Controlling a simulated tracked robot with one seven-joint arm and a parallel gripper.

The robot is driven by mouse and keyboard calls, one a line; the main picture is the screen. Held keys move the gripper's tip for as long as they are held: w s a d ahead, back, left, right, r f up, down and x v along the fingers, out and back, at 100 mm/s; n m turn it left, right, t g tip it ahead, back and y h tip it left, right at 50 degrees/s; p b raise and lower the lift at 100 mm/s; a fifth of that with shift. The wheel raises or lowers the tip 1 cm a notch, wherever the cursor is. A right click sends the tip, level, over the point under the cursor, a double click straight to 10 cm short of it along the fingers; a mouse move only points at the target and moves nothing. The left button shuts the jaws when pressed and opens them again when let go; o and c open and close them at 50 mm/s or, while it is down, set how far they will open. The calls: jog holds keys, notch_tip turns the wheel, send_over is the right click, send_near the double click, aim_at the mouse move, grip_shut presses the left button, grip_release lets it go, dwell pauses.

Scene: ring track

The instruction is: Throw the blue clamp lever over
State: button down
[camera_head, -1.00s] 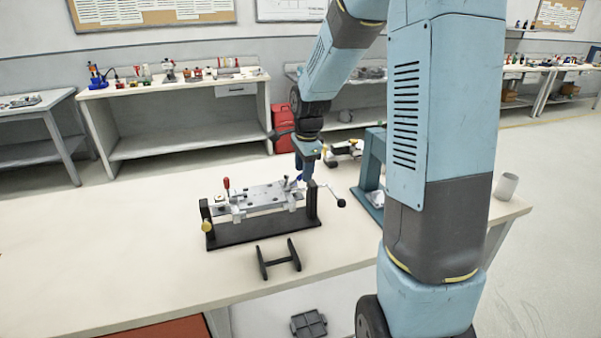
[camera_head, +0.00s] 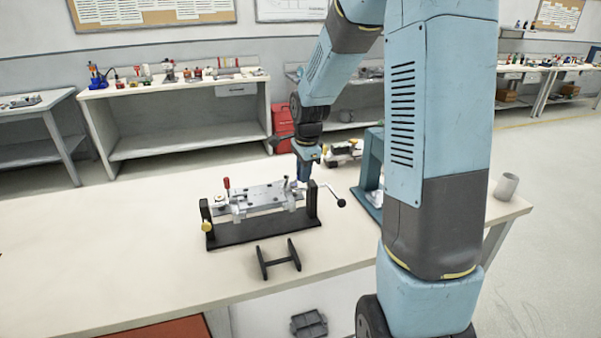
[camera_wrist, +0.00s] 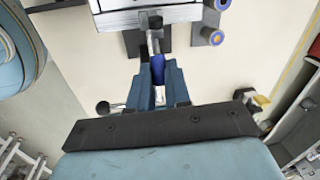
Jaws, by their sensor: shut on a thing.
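The blue clamp lever (camera_wrist: 158,70) shows between my gripper's fingers in the wrist view, its far end close to the clamp metalwork. My gripper (camera_wrist: 160,92) is shut on it. In the head view my gripper (camera_head: 303,172) points down at the right end of the clamping fixture, and the blue lever is hidden there by the fingers. The fixture's metal plate (camera_head: 262,197) lies across a black stand with two uprights. A red-handled lever (camera_head: 227,187) stands upright at the fixture's left end.
A crank with a black ball (camera_head: 341,202) sticks out right of the fixture, close to my gripper. A small black stand (camera_head: 278,260) lies in front. The table's left side (camera_head: 100,250) is clear.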

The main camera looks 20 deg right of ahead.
aim_at(292, 183)
jog(key=shift+a, duration=0.25)
jog(key=shift+d, duration=0.15)
jog(key=shift+r+h, duration=0.15)
jog(key=shift+h, duration=0.25)
jog(key=shift+w+a+r+h, duration=0.1)
jog(key=shift+a+r+h, duration=0.3)
jog(key=shift+h, duration=0.5)
jog(key=shift+a+r+n+h, duration=0.15)
jog(key=shift+a+h, duration=0.4)
jog(key=shift+h, duration=0.5)
jog(key=shift+a+r+n+h, duration=0.15)
jog(key=shift+a+h, duration=0.4)
jog(key=shift+h, duration=0.5)
jog(key=shift+a, duration=0.1)
jog(key=c, duration=1.1)
grip_release()
